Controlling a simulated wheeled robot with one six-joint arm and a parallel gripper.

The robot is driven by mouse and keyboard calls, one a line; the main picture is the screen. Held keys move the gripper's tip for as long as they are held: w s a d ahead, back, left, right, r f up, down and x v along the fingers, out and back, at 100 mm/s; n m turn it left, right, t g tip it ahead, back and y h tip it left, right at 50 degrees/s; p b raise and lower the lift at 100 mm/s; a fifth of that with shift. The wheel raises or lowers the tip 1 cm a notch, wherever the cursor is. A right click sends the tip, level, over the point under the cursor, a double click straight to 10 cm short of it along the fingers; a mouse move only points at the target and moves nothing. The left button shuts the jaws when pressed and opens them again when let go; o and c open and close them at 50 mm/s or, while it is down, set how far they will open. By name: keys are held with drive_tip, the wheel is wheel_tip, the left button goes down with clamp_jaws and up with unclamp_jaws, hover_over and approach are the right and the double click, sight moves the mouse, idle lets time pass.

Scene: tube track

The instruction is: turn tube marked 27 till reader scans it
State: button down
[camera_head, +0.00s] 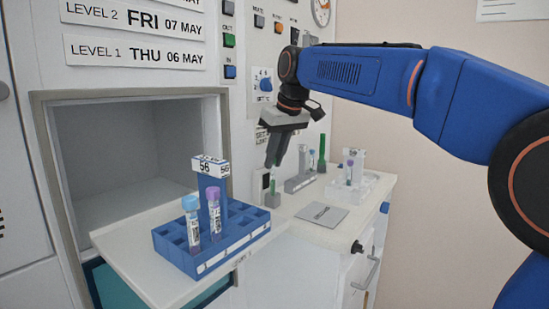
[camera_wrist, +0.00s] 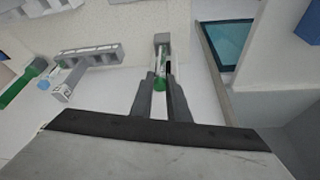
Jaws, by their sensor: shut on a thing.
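My gripper (camera_head: 273,160) points down over the counter, and its fingers are shut on a green-capped tube (camera_head: 273,187). In the wrist view the fingers (camera_wrist: 161,82) are on either side of the green cap (camera_wrist: 160,85). The tube stands in a small grey holder (camera_head: 272,200), which shows at its far end in the wrist view (camera_wrist: 162,38). A pale box with a dark face (camera_head: 263,180), which looks like the reader, is right beside the tube. I cannot read the number 27 or any label on the tube, and cannot tell if it has been scanned.
A blue rack (camera_head: 192,262) with a blue-capped and a purple-capped tube sits on the open hatch shelf (camera_head: 120,240) at left. A grey rack (camera_head: 298,184), a pale rack with tubes (camera_head: 350,188) and a grey plate (camera_head: 321,214) are on the counter. The front counter is partly clear.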

drive_tip(key=shift+f, duration=0.65)
drive_tip(key=c, duration=1.6)
unclamp_jaws()
drive_tip(key=shift+r, duration=0.1)
drive_tip(key=v, duration=1.7)
drive_tip(key=shift+d+r, duration=0.1)
drive_tip(key=shift+d, duration=0.05)
